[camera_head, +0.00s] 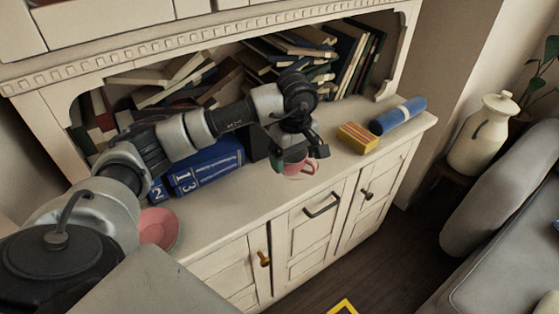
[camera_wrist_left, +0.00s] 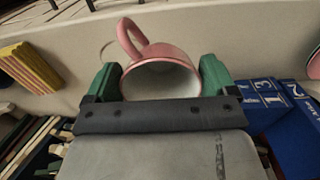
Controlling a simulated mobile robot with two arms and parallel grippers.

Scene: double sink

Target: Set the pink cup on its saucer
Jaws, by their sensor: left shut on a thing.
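The pink cup (camera_head: 299,168) is held in my left gripper (camera_head: 297,153), near the front edge of the cabinet top. In the left wrist view the pink cup (camera_wrist_left: 160,56) sits between the green-padded fingers of the left gripper (camera_wrist_left: 160,78), its handle pointing up and its pale inside facing the camera. Whether its base touches the surface is not clear. The pink saucer (camera_head: 160,228) lies on the cabinet top at the left, apart from the cup and partly hidden by my left arm. A pink edge, likely the saucer (camera_wrist_left: 315,66), shows at the right of the wrist view. My right gripper is not seen.
Blue books (camera_head: 207,167) lie behind the stretch between cup and saucer. A yellow-and-red striped block (camera_head: 358,136) and a blue roll (camera_head: 397,115) lie to the right. Stacked books fill the shelf behind. The front strip of the cabinet top (camera_head: 225,206) is clear.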

